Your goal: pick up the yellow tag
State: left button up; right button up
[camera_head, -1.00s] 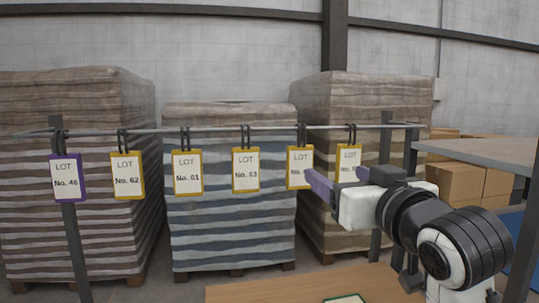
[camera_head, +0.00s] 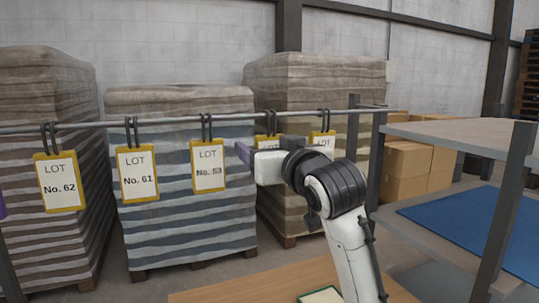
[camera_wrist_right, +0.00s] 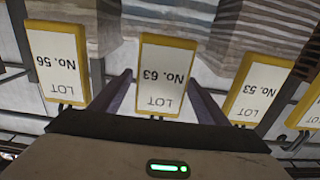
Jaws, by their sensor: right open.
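Several yellow-framed LOT tags hang from a rail by dark loops. In the head view these include No. 62 (camera_head: 60,182), No. 61 (camera_head: 137,174) and No. 53 (camera_head: 208,166). My right gripper (camera_head: 246,155) is just right of No. 53 and largely covers the tag behind it. In the right wrist view, which is upside down, No. 63 (camera_wrist_right: 165,75) appears between the two open, purple-grey fingers of my right gripper (camera_wrist_right: 160,88). No. 56 (camera_wrist_right: 58,62) and No. 53 (camera_wrist_right: 256,88) are on either side, outside the fingers.
The thin rail (camera_head: 85,125) runs across in front of wrapped sack pallets (camera_head: 180,230). A grey shelf table (camera_head: 460,137) with a post and a blue mat (camera_head: 490,225) is at the right. A wooden tabletop (camera_head: 235,290) is below my right arm. A purple edge (camera_head: 2,205) shows at far left.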

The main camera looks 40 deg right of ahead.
pick_arm(q)
jog(key=shift+w+a+r, duration=0.1)
jog(key=shift+w+r, duration=0.05)
jog(key=shift+w, duration=0.25)
pick_arm(e)
jog(key=shift+x, duration=0.75)
jog(key=c, duration=1.1)
jog(key=shift+c, duration=0.2)
pick_arm(q)
jog(key=shift+s, duration=0.1)
